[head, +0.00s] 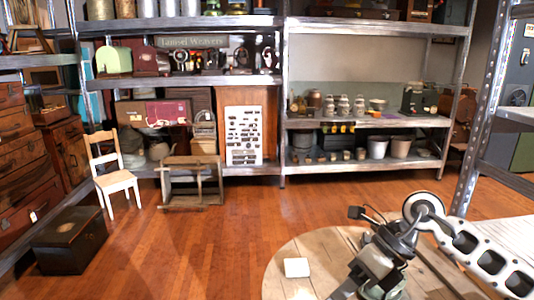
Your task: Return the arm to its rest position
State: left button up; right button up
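My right arm (484,258) comes in from the lower right of the head view and bends at a round white joint. Its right gripper (372,268) hangs low over the round wooden table (318,252). Grey and greenish parts crowd together around the gripper, so I cannot tell whether its fingers are open or shut, or whether they hold anything. A small white block (297,267) lies on the table, left of the gripper and apart from it. My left arm and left gripper are not in view.
A metal shelf post (482,110) stands close behind my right arm. A white chair (115,172), a dark chest (70,240) and a wooden frame (191,182) stand on the floor. Loaded shelves (365,122) line the back. The wooden floor between is clear.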

jog(key=s+a+r+m+t+y, duration=0.1)
jog(key=s+a+r+m+y, duration=0.15)
jog(key=a+y, duration=0.3)
jog(key=s+a+r+m+y, duration=0.1)
jog(key=s+a+m+y, duration=0.25)
jog(key=a+y, duration=0.2)
jog(key=w+d+f+m+t+h, duration=0.2)
jog(key=d+f+m+t+h, duration=0.25)
jog(key=m+t, duration=0.7)
jog(key=w+d+f+m+t+h, duration=0.1)
jog(key=d+f+m+t+h, duration=0.35)
jog(key=m, duration=1.15)
jog(key=s+d+f+m+g+h, duration=0.3)
jog(key=s+f+m+g+h, duration=0.2)
jog(key=s+f+m, duration=0.4)
notch_tip(320, 180, down, 6)
jog(key=s+h, duration=0.1)
jog(key=s, duration=0.1)
jog(key=shift+s+d+r+h, duration=0.2)
jog(key=shift+s+h, duration=0.1)
jog(key=shift+s, duration=0.1)
